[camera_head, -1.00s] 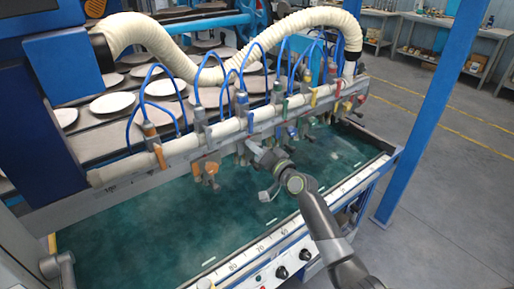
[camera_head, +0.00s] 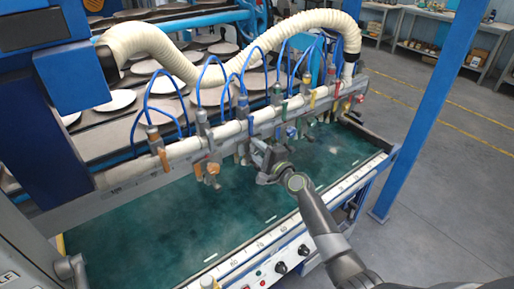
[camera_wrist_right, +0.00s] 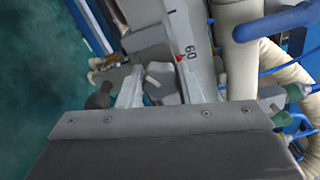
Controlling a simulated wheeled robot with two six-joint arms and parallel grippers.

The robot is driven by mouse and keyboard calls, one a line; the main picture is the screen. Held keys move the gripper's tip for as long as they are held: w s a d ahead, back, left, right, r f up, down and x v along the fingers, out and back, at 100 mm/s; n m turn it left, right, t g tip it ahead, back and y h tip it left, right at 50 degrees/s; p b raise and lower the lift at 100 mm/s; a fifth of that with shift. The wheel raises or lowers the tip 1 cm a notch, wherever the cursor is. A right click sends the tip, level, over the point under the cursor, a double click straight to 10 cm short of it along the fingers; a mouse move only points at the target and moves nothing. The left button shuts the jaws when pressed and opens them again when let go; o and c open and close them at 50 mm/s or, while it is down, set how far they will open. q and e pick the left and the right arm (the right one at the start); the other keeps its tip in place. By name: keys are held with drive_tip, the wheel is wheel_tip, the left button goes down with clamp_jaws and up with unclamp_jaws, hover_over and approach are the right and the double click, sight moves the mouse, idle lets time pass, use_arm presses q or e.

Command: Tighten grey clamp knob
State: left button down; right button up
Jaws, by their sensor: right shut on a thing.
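My right gripper (camera_head: 259,155) reaches up to the underside of the long scaled rail from the front right. In the right wrist view my right gripper (camera_wrist_right: 160,88) has its two pale fingers on either side of a small grey knob (camera_wrist_right: 160,80), shut on it. The knob sits beside the rail (camera_wrist_right: 193,60), near the red pointer and the number 60. In the head view the knob is hidden behind the gripper and wrist. My left gripper is not in view.
Several clamp units with orange, green and yellow parts (camera_head: 208,165) hang along the rail, with blue hoses (camera_head: 205,72) above. A thick cream hose (camera_head: 150,40) arches over them. The green bed (camera_head: 150,235) below is clear. A blue post (camera_head: 425,110) stands at right.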

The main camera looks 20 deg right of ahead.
drive_tip(key=m+p, duration=0.1)
drive_tip(key=m, duration=0.4)
drive_tip(key=shift+m+p, duration=0.35)
drive_tip(key=shift+m, duration=0.05)
idle(0.4)
drive_tip(key=o, duration=1)
drive_tip(key=shift+c, duration=0.2)
drive_tip(key=v, duration=1.7)
drive_tip(key=shift+s, duration=0.2)
drive_tip(key=shift+d, duration=0.1)
